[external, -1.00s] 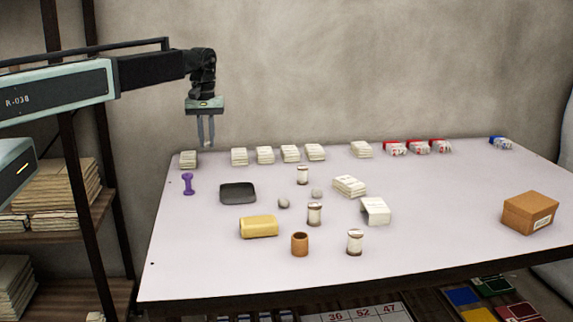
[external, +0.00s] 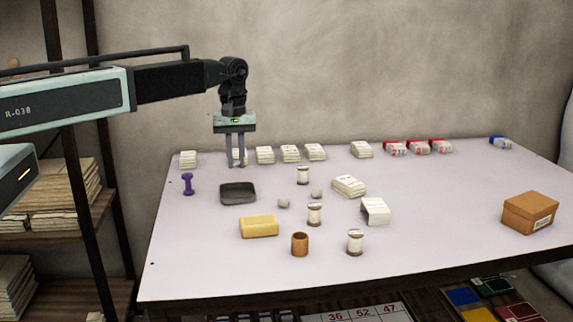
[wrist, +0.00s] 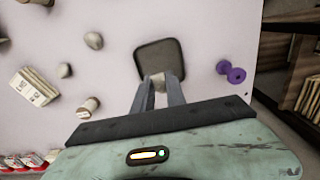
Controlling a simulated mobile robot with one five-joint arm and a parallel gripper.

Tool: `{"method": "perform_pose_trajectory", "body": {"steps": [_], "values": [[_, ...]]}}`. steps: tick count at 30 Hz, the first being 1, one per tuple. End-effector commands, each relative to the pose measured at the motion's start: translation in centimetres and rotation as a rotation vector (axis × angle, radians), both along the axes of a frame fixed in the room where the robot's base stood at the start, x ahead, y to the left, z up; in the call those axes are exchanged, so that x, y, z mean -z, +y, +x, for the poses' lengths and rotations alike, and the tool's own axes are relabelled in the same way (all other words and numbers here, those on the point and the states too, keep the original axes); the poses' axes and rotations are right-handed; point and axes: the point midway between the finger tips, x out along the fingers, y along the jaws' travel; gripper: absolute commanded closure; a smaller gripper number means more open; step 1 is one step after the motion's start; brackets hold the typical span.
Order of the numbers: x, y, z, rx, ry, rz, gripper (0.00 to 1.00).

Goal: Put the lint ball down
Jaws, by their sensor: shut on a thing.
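My gripper (external: 236,164) is shut on a small grey lint ball, which shows between the fingertips in the wrist view (wrist: 158,81). In the external view the ball is too small to make out. A dark grey shallow tray (external: 237,194) lies on the table below the fingertips in the picture. In the wrist view the fingertips overlap the near edge of the tray (wrist: 160,56). Two more grey lint balls, one (external: 283,203) and another (external: 316,193), lie on the table right of the tray.
A purple spool-like piece (external: 187,184) stands left of the tray. A yellow block (external: 259,227), a brown cup (external: 300,244) and several thread spools stand in front and to the right. Folded white stacks line the back edge. A cardboard box (external: 530,212) is at far right.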

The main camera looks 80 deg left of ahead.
Motion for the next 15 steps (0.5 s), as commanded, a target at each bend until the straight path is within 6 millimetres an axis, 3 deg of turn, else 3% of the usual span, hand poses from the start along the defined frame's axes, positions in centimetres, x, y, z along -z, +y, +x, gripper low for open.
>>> {"method": "perform_pose_trajectory", "body": {"steps": [4,9,15], "values": [[1.2,0.0,0.0,0.000,0.000,0.000,1.00],[4.3,0.0,0.0,0.000,0.000,0.000,1.00],[4.6,0.1,0.0,0.000,0.000,0.000,1.00]]}}
